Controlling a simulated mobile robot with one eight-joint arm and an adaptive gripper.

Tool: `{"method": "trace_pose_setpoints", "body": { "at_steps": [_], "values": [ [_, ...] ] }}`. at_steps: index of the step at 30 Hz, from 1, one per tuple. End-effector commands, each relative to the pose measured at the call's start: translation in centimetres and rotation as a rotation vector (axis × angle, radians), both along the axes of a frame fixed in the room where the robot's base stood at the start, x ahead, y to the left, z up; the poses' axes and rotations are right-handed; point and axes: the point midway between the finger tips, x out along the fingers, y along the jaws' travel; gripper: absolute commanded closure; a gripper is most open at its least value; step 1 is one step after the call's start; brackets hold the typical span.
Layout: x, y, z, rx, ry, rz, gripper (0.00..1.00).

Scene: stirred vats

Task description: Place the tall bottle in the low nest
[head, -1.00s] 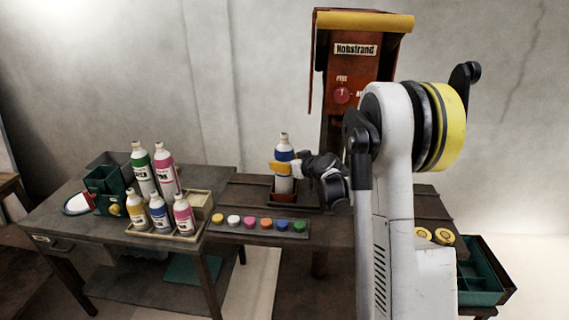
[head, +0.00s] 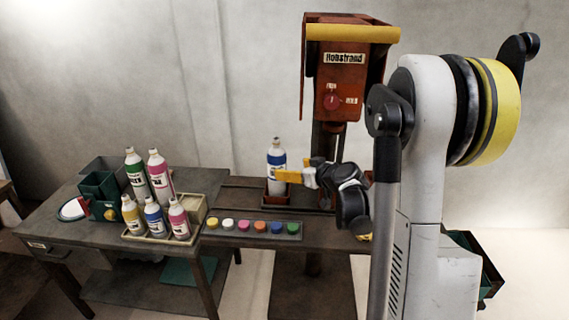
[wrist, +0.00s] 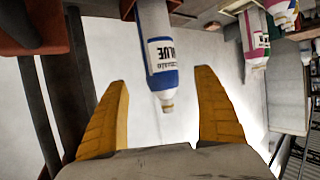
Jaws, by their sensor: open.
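The tall bottle (head: 277,153), white with a blue band and pale cap, stands upright in a low red-brown nest (head: 278,198) at the foot of the red press. My gripper (head: 285,175) is open just right of the bottle, its yellow fingers pointing toward it. The wrist view is upside down; there the bottle (wrist: 158,50) hangs from the top, with its cap end between the two spread fingers (wrist: 160,80) and clear space on both sides. The nest's inside is hidden by its walls.
A red press (head: 345,75) rises behind the nest. To the left a tray (head: 150,237) holds several bottles, beside green bins (head: 98,190). A strip of coloured caps (head: 250,236) lies in front of the nest. My arm hides the table's right side.

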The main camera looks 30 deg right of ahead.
Motion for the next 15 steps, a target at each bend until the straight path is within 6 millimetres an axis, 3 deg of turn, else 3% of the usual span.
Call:
{"method": "trace_pose_setpoints", "body": {
  "at_steps": [5, 8, 11, 15],
  "values": [
    [-1.5, 0.4, 0.9, 0.002, 0.007, 0.004, 0.20],
    [-2.2, 2.7, 1.9, 0.014, 0.042, 0.022, 0.20],
    [-3.9, 6.9, 3.5, 0.032, 0.115, 0.050, 0.20],
    [-8.4, 13.5, 5.6, 0.051, 0.250, 0.072, 0.20]
  ]
}}
